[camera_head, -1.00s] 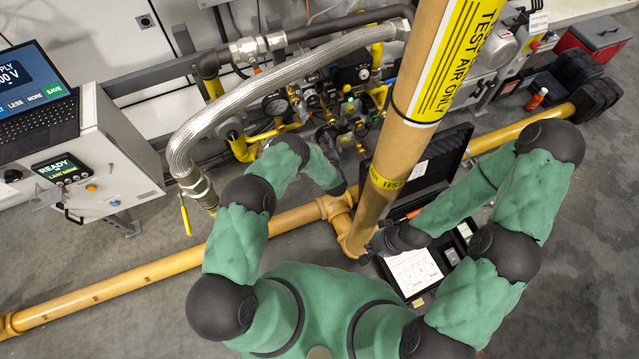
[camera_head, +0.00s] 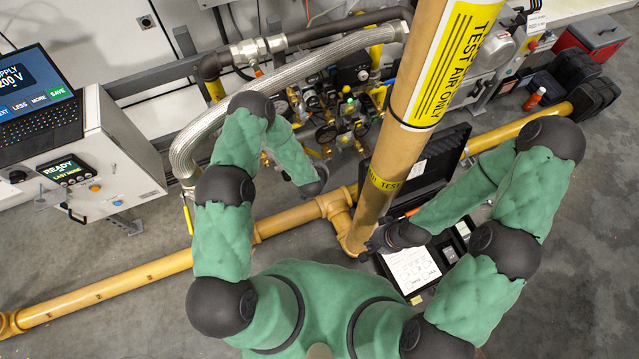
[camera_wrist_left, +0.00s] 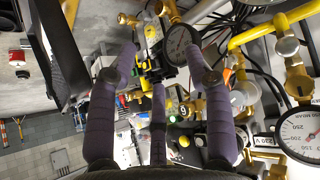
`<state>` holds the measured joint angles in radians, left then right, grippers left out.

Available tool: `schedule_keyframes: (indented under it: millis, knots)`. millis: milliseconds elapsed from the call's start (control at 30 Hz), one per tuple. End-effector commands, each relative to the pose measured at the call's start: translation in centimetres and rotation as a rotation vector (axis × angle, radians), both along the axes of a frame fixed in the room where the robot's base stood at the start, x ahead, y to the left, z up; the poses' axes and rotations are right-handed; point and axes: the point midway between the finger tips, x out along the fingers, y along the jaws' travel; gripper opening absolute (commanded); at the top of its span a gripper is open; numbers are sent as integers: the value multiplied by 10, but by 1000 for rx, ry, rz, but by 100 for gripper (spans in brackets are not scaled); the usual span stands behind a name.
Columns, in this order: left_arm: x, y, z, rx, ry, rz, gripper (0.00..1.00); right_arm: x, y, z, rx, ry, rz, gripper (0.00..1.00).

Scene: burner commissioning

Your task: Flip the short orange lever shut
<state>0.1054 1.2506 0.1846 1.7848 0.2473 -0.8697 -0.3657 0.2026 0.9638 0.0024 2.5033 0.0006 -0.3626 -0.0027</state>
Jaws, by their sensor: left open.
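I cannot make out the short orange lever with certainty. A small orange-red patch (camera_wrist_left: 228,75) shows beside a gauge in the left wrist view, but it is too small to identify. My left gripper (camera_wrist_left: 158,58) is open and empty, its purple-grey fingers spread before the brass valves and gauges (camera_wrist_left: 181,42). In the head view its arm bends down in front of the valve assembly (camera_head: 325,110), and the fingers are mostly hidden. My right gripper (camera_head: 385,240) is beside the base of the upright yellow pipe (camera_head: 400,150); its fingers are too unclear to read.
A floor pipe (camera_head: 130,278) runs across the front. An open black case (camera_head: 435,168) lies right of the upright pipe. A white cabinet (camera_head: 115,145) with a laptop (camera_head: 35,90) stands left. Open floor lies at the right.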

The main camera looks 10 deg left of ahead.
Motion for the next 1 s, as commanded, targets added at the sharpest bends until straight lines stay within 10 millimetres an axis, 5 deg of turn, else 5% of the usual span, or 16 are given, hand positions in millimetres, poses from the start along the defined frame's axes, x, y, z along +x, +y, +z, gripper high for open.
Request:
schedule_keyframes:
  millis: [500,1000]
  knots:
    - [-73,-7,21,-135,205,-25,51,0,0,7,0,0,0,0]
    - [-80,-7,23,-148,224,-28,51,0,0,8,0,0,0,0]
